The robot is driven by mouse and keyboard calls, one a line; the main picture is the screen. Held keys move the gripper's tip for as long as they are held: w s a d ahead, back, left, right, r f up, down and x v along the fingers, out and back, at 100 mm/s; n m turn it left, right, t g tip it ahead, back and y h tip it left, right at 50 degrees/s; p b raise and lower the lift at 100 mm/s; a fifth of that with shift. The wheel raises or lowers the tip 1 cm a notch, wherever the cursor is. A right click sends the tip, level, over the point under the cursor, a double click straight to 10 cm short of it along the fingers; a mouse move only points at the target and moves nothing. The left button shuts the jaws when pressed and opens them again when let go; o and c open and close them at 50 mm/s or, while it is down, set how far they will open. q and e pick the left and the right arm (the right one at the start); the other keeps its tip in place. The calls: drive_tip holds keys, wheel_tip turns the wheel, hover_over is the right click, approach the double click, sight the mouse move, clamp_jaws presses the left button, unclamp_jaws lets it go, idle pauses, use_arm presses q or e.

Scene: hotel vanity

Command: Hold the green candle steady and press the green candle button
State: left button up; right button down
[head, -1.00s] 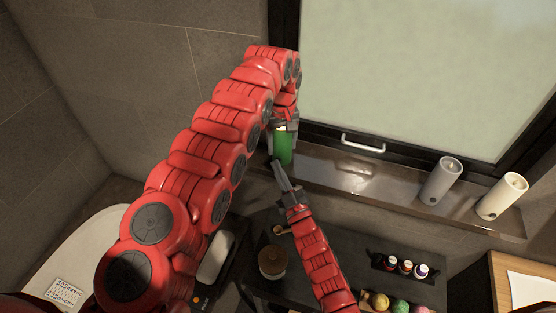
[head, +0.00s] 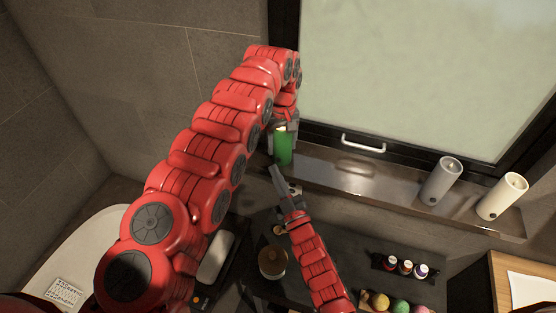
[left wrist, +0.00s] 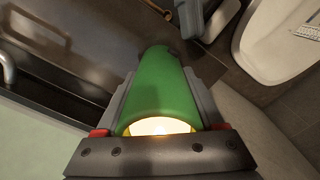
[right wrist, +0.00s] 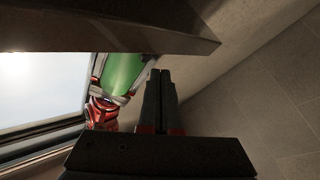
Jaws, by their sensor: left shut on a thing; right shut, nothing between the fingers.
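The green candle (head: 283,148) stands on the window ledge at its left end. My left gripper (head: 279,132) is shut around it, with a finger on each side, as the left wrist view shows. The candle's glowing top (left wrist: 158,126) faces the left wrist camera. My right gripper (head: 274,170) is shut and empty, just below and in front of the candle, apart from it. In the right wrist view the closed fingers (right wrist: 160,78) are beside the candle (right wrist: 122,70), and the ledge hides part of it.
The window ledge (head: 380,187) carries a grey candle (head: 440,181) and a cream candle (head: 502,197) to the right. A window handle (head: 362,143) sticks out above it. Below is a dark shelf with a lidded jar (head: 272,261) and small bottles (head: 405,267). The ledge middle is clear.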

drive_tip(key=shift+s+a, duration=0.25)
drive_tip(key=shift+s, duration=0.55)
drive_tip(key=shift+s+a, duration=0.25)
drive_tip(key=shift+s, duration=0.5)
drive_tip(key=shift+s+a, duration=0.25)
drive_tip(key=shift+s, duration=0.55)
use_arm(q)
drive_tip(key=o, duration=1.6)
drive_tip(key=shift+c, duration=0.2)
